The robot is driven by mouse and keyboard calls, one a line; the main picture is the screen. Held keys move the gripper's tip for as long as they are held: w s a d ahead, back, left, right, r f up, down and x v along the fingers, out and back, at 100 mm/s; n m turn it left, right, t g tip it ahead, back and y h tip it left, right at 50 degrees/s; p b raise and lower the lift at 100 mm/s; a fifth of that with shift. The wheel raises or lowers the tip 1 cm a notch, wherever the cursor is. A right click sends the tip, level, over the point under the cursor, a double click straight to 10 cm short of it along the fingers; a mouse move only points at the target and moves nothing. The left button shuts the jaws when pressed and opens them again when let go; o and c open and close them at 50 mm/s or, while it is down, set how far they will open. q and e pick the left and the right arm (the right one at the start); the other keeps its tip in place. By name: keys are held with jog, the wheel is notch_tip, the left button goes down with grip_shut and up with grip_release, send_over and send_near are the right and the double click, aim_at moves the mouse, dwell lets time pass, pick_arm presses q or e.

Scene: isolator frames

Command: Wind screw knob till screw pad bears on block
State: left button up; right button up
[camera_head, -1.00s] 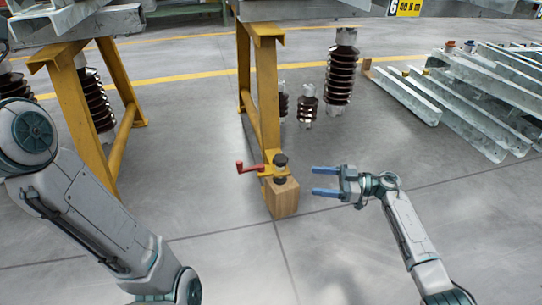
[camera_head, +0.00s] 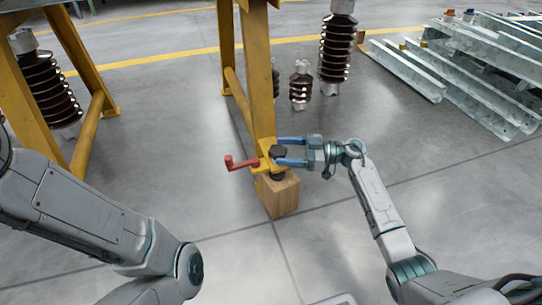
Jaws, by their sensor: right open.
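The black screw knob (camera_head: 278,151) sits on top of a yellow bracket (camera_head: 266,164) at the foot of the yellow trestle leg. Below the bracket, the dark screw pad (camera_head: 277,176) is just above or on the wooden block (camera_head: 281,196); I cannot tell whether they touch. A red crank handle (camera_head: 241,162) sticks out to the left of the bracket. My right gripper (camera_head: 291,152) comes in from the right, open, with its blue fingers around or beside the knob. My left arm crosses the lower left, and its gripper is out of view.
Yellow trestle legs (camera_head: 262,80) stand behind the knob and at the left (camera_head: 95,120). Dark ribbed insulators (camera_head: 336,50) stand on the floor behind. Steel beams (camera_head: 470,80) lie at the upper right. The floor in front of the block is clear.

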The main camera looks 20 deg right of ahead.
aim_at(271, 149)
jog(key=b+x, duration=0.1)
jog(key=x, duration=0.2)
jog(key=shift+w+a+f+b, duration=0.1)
jog(key=shift+a+b, duration=0.25)
jog(key=shift+w+a, duration=0.15)
jog(key=shift+a, duration=0.15)
jog(key=shift+c, duration=0.4)
